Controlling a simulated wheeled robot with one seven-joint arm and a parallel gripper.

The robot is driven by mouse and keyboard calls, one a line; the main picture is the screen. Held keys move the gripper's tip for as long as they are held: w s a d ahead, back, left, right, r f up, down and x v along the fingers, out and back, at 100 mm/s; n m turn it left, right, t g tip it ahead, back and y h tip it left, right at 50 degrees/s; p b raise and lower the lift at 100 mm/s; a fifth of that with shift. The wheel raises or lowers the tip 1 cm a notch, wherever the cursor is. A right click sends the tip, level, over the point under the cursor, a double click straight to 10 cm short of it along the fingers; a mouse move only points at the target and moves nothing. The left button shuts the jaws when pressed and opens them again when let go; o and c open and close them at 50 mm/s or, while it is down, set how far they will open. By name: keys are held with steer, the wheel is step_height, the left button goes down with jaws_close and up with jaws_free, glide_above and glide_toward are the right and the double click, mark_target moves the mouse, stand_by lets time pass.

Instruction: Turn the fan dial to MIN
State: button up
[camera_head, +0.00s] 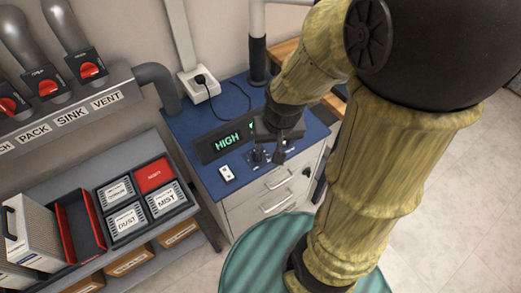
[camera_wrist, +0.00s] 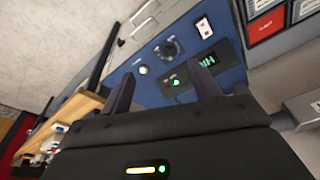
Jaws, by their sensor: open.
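The dial is a dark round knob on the blue cabinet top; it shows in the wrist view (camera_wrist: 169,48), beyond my fingertips. In the head view it is largely hidden among my dark fingers, and its pointer direction is too small to read. A black display (camera_head: 222,142) behind it shows green letters reading HIGH; part of it also shows in the wrist view (camera_wrist: 203,64). My gripper (camera_head: 268,157) is open, pointing down over the panel. In the wrist view its two fingers (camera_wrist: 158,83) are apart with nothing held between them. I cannot tell whether a finger touches the dial.
A white switch (camera_head: 227,173) sits left of the dial on the blue cabinet (camera_head: 197,122). A white outlet box (camera_head: 199,86) with a black cable stands behind. A rack of labelled boxes (camera_head: 126,220) is at left, below a shelf with red-handled valves (camera_head: 48,87).

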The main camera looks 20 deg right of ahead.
mark_target(260, 156)
steer(key=w+d+f+m+y, duration=0.2)
steer(key=w+m, duration=0.4)
steer(key=m, duration=0.3)
steer(key=w+d+f+m+g+y+b, duration=0.1)
steer(key=w+d+f+m, duration=0.3)
steer(key=m, duration=0.6)
steer(key=shift+w+d+f+y, duration=0.35)
steer(key=shift+w+f+y, duration=0.3)
steer(key=shift+w, duration=0.5)
steer(key=x, duration=0.8)
steer(key=p+x, duration=0.1)
steer(key=x, duration=0.8)
steer(key=shift+s+a+f, duration=0.1)
steer(key=shift+s+f, duration=0.05)
steer(key=shift+s, duration=0.05)
steer(key=c, duration=1)
